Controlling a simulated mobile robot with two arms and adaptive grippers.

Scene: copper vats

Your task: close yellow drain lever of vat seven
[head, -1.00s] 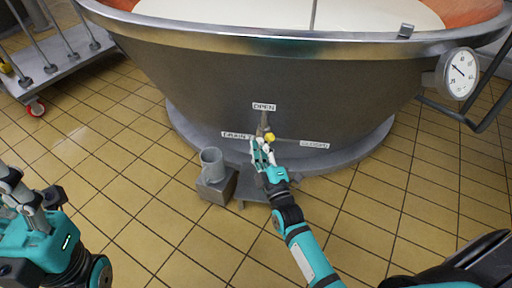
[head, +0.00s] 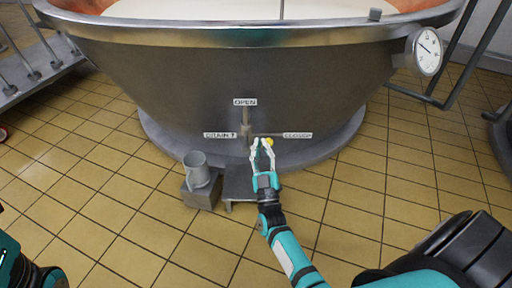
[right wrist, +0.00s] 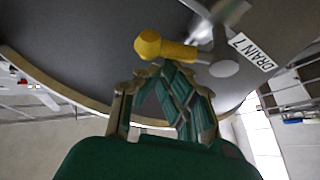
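The drain lever's yellow knob (head: 268,141) is on the front of the copper vat (head: 190,85), right of and slightly below its grey valve (head: 247,130). It lies near the CLOSED label (head: 298,135). The right wrist view shows the yellow handle (right wrist: 165,47) just beyond my fingertips, beside the DRAIN 7 label (right wrist: 252,52). My left gripper is out of view; only part of that arm shows.
An OPEN label (head: 245,102) is above the valve. A grey cup (head: 196,168) stands on a block below, beside a small low stand (head: 240,184). A dial gauge (head: 427,51) is at the vat's right. Tiled floor (head: 120,215) in front is mostly clear.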

